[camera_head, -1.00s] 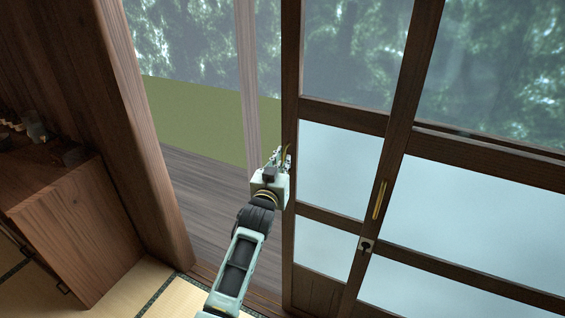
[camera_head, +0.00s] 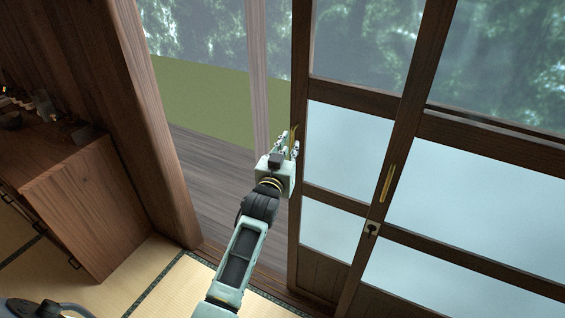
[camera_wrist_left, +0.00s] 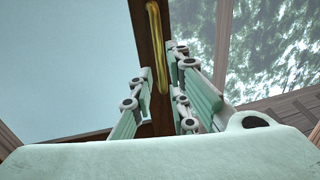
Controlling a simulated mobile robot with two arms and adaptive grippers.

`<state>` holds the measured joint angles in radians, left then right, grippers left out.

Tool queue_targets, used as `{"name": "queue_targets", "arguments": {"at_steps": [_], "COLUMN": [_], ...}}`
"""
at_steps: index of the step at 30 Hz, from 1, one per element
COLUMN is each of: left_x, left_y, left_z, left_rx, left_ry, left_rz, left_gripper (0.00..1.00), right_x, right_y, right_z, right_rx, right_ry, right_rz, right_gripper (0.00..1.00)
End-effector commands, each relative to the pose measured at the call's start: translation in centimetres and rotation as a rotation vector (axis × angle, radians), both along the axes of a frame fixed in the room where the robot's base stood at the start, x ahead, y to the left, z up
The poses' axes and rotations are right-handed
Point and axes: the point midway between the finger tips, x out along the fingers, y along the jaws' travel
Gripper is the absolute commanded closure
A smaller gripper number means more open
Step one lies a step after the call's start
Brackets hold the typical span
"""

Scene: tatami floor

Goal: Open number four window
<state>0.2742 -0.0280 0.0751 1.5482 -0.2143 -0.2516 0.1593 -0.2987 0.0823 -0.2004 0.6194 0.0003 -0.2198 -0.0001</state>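A sliding window panel (camera_head: 346,150) has a dark wooden frame, clear glass above and frosted panes below. Its left edge stands away from the wooden post, leaving a wide gap onto the deck and grass. A brass handle (camera_head: 294,140) is on that edge; it also shows in the left wrist view (camera_wrist_left: 157,45). My left gripper (camera_head: 287,145) is beside this edge at the handle. In the left wrist view its fingers (camera_wrist_left: 160,95) are apart, with the handle's lower end between or just beyond them; contact is unclear. My right gripper is not in view. No window number is visible.
A second panel (camera_head: 480,200) with a brass handle (camera_head: 387,183) and a lock plate (camera_head: 372,229) stands to the right. A thick post (camera_head: 155,150) and a wooden cabinet (camera_head: 85,205) are on the left. A grey rounded object (camera_head: 35,308) is partly visible at bottom left.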

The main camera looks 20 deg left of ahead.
Motion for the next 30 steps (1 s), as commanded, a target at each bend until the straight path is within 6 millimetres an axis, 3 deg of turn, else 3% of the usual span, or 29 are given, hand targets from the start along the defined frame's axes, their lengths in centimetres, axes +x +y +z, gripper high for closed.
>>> {"name": "queue_targets", "arguments": {"at_steps": [9,15,30], "left_x": [-6.3,-8.7,-9.3], "left_y": [-0.8,-1.1,-1.2], "left_z": [-0.1,-0.1,0.0], "left_rx": [-0.002,-0.001,0.0], "left_ry": [0.001,0.0,-0.001], "left_rz": [-0.001,-0.001,-0.001], "left_gripper": [0.85,0.85,0.85], "right_x": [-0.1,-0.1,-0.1], "right_y": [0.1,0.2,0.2], "right_z": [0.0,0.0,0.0], "right_rx": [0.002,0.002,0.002], "right_ry": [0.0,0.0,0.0], "right_rz": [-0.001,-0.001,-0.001], "right_gripper": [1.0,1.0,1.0]}}
